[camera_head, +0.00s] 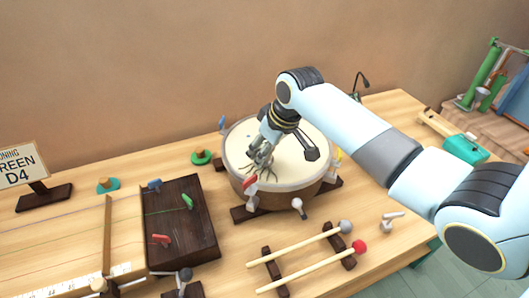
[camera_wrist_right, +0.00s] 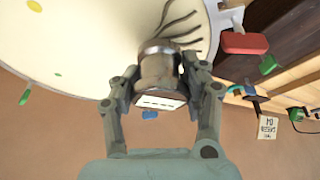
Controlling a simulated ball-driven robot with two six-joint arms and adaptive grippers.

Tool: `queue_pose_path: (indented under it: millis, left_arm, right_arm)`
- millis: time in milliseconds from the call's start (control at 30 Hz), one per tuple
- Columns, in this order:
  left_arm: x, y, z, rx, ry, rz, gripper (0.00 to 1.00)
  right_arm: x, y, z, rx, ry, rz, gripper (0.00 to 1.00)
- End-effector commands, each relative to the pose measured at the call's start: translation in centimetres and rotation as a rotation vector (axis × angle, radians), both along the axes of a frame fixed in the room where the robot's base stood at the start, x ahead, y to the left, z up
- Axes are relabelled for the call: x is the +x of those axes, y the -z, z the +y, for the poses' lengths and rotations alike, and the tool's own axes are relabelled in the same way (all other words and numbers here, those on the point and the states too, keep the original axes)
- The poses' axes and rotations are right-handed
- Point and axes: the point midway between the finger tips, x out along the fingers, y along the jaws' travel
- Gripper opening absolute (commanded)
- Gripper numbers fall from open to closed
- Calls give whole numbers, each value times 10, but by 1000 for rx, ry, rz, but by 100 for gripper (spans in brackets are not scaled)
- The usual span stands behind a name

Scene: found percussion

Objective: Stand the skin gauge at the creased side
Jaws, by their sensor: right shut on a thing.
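The drum (camera_head: 303,200) stands on dark wooden blocks, its cream skin (camera_head: 308,170) facing up. Dark curved creases (camera_head: 264,174) mark the skin's near-left part; they also show in the right wrist view (camera_wrist_right: 179,22). My right gripper (camera_head: 262,152) reaches over the skin beside these creases. In the right wrist view, its fingers (camera_wrist_right: 160,78) are shut on the skin gauge (camera_wrist_right: 158,70), a short dark metallic cylinder with a white marked face. The gauge is close to the creases; whether it touches the skin I cannot tell. My left gripper is not in view.
Coloured pegs stand around the drum's rim, including a red one (camera_head: 250,182). Two mallets (camera_head: 310,265) lie on dark rests in front. A dark board (camera_head: 180,230) with pegs lies at left, near a sign (camera_head: 18,165). A teal-headed hammer (camera_head: 465,149) lies at right.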

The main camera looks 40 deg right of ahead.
Motion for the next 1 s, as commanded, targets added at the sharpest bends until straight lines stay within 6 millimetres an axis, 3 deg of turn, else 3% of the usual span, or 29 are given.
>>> queue_pose_path:
  millis: [133, 467, 500, 700, 1000]
  left_arm:
    - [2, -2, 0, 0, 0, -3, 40]
    - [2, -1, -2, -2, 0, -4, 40]
    - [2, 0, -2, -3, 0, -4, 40]
    - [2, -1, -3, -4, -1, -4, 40]
    - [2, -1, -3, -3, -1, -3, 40]
  right_arm:
    - [1, 14, 0, 1, 1, -2, 0]
    - [1, 17, 0, 0, 0, -3, 0]
    - [0, 18, 0, -1, 0, -1, 45]
    - [0, 18, 0, 0, 0, -1, 72]
    - [0, 16, -1, 0, 0, -2, 72]
